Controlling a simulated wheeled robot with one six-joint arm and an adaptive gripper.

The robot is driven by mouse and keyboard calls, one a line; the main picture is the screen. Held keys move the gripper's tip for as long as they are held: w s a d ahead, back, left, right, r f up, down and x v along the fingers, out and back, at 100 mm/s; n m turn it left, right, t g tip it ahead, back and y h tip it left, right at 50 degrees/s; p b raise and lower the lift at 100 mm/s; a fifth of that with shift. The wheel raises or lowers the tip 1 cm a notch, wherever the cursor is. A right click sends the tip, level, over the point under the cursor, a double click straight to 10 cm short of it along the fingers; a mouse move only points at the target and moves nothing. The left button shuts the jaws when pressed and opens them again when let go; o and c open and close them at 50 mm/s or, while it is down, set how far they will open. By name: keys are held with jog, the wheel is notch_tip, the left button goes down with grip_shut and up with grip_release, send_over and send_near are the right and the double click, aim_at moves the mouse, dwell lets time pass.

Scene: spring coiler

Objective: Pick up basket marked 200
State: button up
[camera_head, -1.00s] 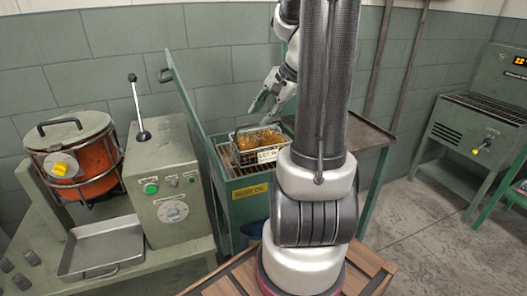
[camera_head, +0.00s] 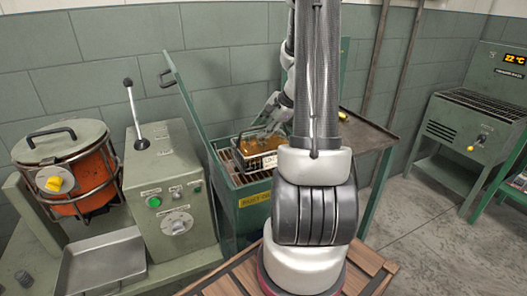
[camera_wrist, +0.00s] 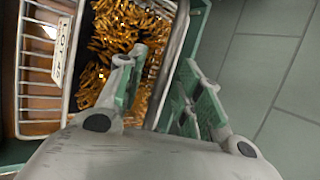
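A wire basket (camera_head: 262,160) holding golden coiled pieces sits in the open green cabinet, on or over its slatted rack. A pale tag hangs on its front; the tag also shows edge-on in the wrist view (camera_wrist: 61,48), and I cannot read a 200 on it. My gripper (camera_wrist: 163,82) is open, with one green-padded finger over the coils inside the basket and the other outside. The basket's metal side rim (camera_wrist: 168,62) runs between the fingers, with visible gaps. In the head view, my gripper is over the basket, partly hidden by my arm.
The green cabinet (camera_head: 245,202) has its lid (camera_head: 186,98) raised at the left. A machine with a lever (camera_head: 168,180), an orange drum (camera_head: 80,180) and an empty metal tray (camera_head: 103,262) stand left. A side shelf (camera_head: 370,133) is right of the cabinet; a 22 °C unit (camera_head: 475,110) stands far right.

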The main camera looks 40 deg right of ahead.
jog(key=shift+c, duration=0.2)
grip_shut()
jog(key=shift+r, duration=0.1)
